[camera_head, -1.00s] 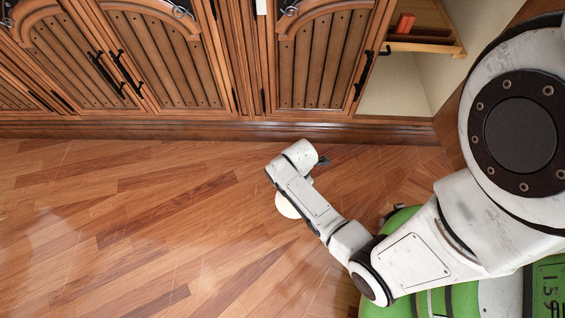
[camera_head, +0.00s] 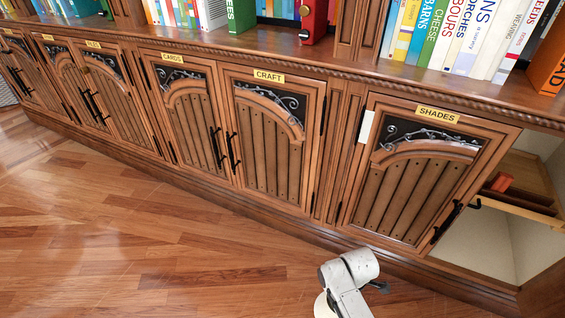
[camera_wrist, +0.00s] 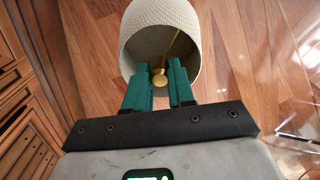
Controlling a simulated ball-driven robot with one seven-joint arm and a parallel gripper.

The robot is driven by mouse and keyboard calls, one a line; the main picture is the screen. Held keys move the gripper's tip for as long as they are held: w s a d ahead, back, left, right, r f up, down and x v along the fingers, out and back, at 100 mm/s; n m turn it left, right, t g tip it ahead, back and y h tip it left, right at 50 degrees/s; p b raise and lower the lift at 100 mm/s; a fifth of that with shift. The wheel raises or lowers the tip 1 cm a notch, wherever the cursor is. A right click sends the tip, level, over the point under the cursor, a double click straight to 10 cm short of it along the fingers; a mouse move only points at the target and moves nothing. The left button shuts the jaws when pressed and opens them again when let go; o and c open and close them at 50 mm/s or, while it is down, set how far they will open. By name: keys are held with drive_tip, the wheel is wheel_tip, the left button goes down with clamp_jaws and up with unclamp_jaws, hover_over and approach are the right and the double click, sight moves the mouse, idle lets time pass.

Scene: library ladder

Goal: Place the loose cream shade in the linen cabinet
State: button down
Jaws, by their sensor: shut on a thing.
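The cream shade (camera_wrist: 160,25) fills the top of the wrist view, its open end facing me, with a brass rod and fitting inside. My gripper (camera_wrist: 160,84) has its green fingers inside that opening, shut on the shade's brass fitting. In the head view, a sliver of the shade (camera_head: 322,306) shows beside my wrist at the bottom edge, above the floor; the fingers are hidden there. No label that I can read says linen. Labels farther left are too small to read surely.
Black handles (camera_head: 455,215) stick out from the doors. Books (camera_head: 440,35) line the shelf above. The wooden floor (camera_head: 130,235) at left is clear.

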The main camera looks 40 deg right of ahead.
drive_tip(key=w+a+r+m, duration=0.25)
drive_tip(key=w+r, duration=0.25)
drive_tip(key=w, duration=0.4)
drive_tip(key=w+a+r+m, duration=0.2)
drive_tip(key=w+a+r, duration=0.25)
drive_tip(key=w, duration=0.45)
drive_tip(key=w+a+r+m, duration=0.4)
drive_tip(key=w+a+r, duration=0.5)
drive_tip(key=a+r, duration=0.2)
drive_tip(key=s+r+p, duration=0.4)
drive_tip(key=r+p, duration=0.6)
drive_tip(key=p, duration=0.2)
drive_tip(key=s+r+p, duration=0.4)
drive_tip(key=r+p, duration=0.6)
drive_tip(key=p, duration=0.3)
drive_tip(key=shift+s+r, duration=0.3)
drive_tip(key=shift+r, duration=0.05)
